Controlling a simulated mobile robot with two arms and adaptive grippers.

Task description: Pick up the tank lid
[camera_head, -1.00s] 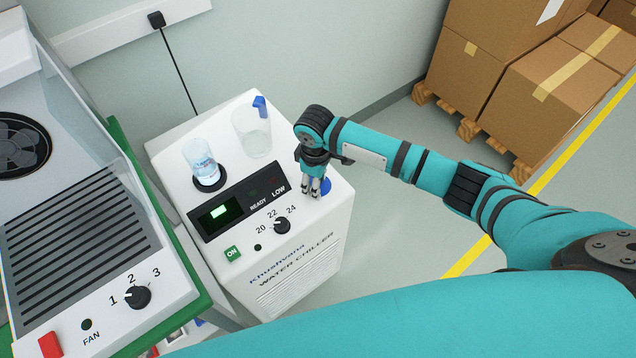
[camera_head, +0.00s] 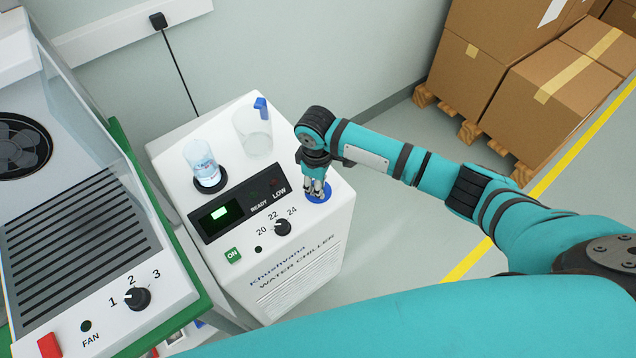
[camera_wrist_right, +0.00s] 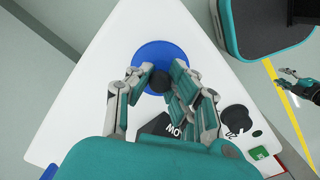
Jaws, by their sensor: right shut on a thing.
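The tank lid is a round blue disc (camera_head: 318,197) with a dark knob, at the front right corner of the white water chiller's top. In the right wrist view the blue disc (camera_wrist_right: 157,50) lies between and beyond the fingers, its dark knob (camera_wrist_right: 160,80) between the fingertips. My right gripper (camera_head: 317,188) is above the lid and shut on its knob; it also shows in the right wrist view (camera_wrist_right: 160,82). I cannot tell whether the lid touches the chiller top. My left gripper (camera_wrist_right: 290,80) shows small at the right edge of the wrist view, away from the lid.
A fan unit (camera_head: 75,230) stands at the left. Cardboard boxes (camera_head: 530,100) on pallets stand at the back right. Floor (camera_head: 400,220) right of the chiller is clear.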

